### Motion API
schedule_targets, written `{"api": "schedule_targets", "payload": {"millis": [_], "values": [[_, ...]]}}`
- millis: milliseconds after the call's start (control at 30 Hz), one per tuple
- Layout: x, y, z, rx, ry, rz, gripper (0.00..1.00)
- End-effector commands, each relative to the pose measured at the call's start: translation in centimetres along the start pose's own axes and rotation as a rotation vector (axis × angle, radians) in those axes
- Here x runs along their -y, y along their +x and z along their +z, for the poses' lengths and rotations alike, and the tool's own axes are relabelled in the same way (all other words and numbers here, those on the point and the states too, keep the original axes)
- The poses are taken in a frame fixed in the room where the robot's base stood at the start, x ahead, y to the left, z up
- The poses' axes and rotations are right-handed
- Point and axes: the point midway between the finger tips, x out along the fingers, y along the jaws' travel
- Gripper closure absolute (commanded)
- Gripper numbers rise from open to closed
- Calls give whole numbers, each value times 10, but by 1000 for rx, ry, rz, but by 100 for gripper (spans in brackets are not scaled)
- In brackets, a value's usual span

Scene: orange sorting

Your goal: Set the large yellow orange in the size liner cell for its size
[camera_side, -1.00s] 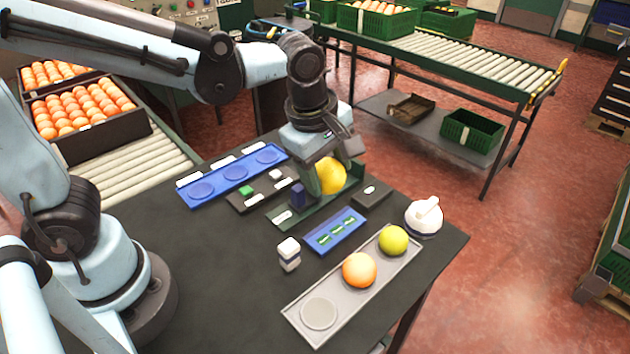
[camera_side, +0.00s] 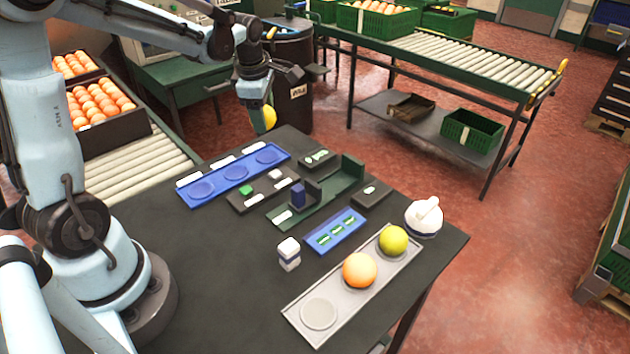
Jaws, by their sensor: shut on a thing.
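My gripper (camera_side: 262,120) is shut on the large yellow orange (camera_side: 270,117) and holds it in the air behind the blue size liner. One finger covers part of the fruit. The blue size liner (camera_side: 217,181) lies at the back left of the dark table, with three round cells in a row and white labels along its far edge. All three cells look empty. The label text is too small to read.
A grey tray (camera_side: 337,299) holds an orange fruit (camera_side: 359,270) and a yellow-green fruit (camera_side: 393,240); its near cell is empty. A green gauge (camera_side: 325,199) with a blue block stands mid-table. A white lidded pot (camera_side: 423,218) is at right. A dark bin (camera_side: 293,80) stands behind.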

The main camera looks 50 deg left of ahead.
Motion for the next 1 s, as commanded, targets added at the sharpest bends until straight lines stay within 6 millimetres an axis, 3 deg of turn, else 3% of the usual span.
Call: {"api": "schedule_targets", "payload": {"millis": [600, 1000], "values": [[14, 52, 1, 0, 2, 0, 72], [18, 68, 1, 0, 2, 0, 72]]}}
